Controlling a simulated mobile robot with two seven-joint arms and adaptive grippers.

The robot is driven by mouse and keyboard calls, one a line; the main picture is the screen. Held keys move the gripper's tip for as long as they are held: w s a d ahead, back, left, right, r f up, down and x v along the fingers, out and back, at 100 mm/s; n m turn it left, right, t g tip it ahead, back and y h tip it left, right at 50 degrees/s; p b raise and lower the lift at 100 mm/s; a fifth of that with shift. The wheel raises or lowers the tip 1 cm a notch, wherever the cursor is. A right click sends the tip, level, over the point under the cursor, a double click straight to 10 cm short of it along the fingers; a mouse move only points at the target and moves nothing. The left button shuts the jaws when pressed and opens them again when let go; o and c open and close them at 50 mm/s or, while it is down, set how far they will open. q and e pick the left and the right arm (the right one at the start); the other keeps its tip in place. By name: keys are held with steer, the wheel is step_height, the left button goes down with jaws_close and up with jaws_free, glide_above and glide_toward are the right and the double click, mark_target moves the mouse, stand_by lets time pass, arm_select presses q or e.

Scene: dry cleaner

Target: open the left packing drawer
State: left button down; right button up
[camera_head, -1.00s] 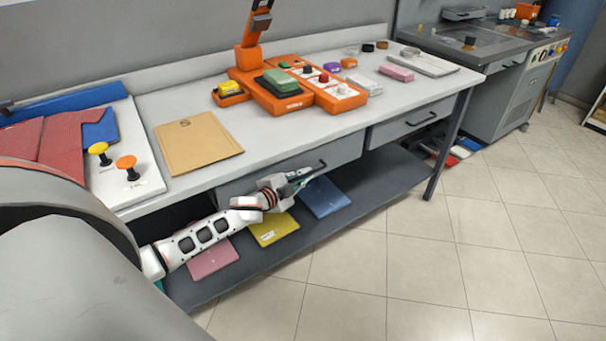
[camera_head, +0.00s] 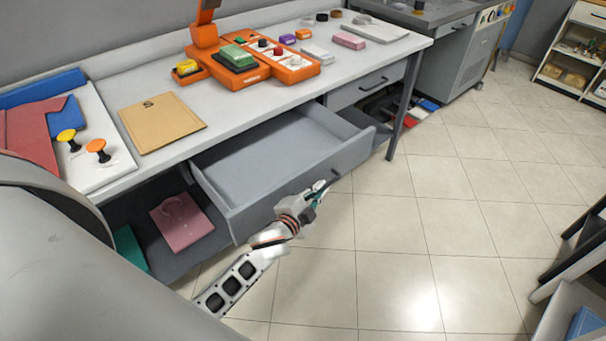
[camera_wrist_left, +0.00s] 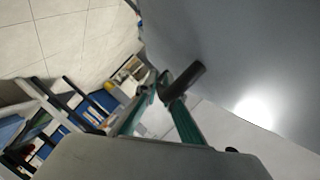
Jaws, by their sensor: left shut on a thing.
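The left packing drawer (camera_head: 270,150) is pulled well out from under the white table, and its grey inside is empty. Its front panel (camera_head: 285,195) faces the aisle. My left gripper (camera_head: 325,187) is at the right part of that front, shut on the dark drawer handle (camera_head: 333,174). In the left wrist view the handle (camera_wrist_left: 185,82) lies by the teal fingers of my gripper (camera_wrist_left: 158,92), with the grey drawer front (camera_wrist_left: 225,50) beside it. The fingertips are partly hidden in the head view. My right gripper is not in view.
The right drawer (camera_head: 365,84) is closed. On the table (camera_head: 215,105) are an orange device (camera_head: 250,72), a brown envelope (camera_head: 160,122) and folded cloth. A pink packet (camera_head: 181,221) lies on the lower shelf. Tiled floor (camera_head: 400,240) is open in front; dark furniture stands at the right edge.

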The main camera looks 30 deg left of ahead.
arm_select(q)
steer(key=shift+s+d, duration=0.35)
steer(key=shift+d, duration=0.45)
steer(key=shift+s+d, duration=0.3)
steer(key=shift+d, duration=0.5)
steer(key=shift+s+d, duration=0.35)
steer(key=shift+d, duration=0.45)
steer(key=c, duration=2.4)
jaws_free()
steer(key=shift+c, duration=0.2)
steer(key=v, duration=1.2)
steer(key=s+f+n+g+h, duration=0.2)
steer(key=s+f+n+g, duration=0.2)
steer(key=s+f+n, duration=0.3)
steer(key=s+f, duration=0.5)
steer(key=f, duration=0.1)
steer(key=shift+n+g, duration=0.4)
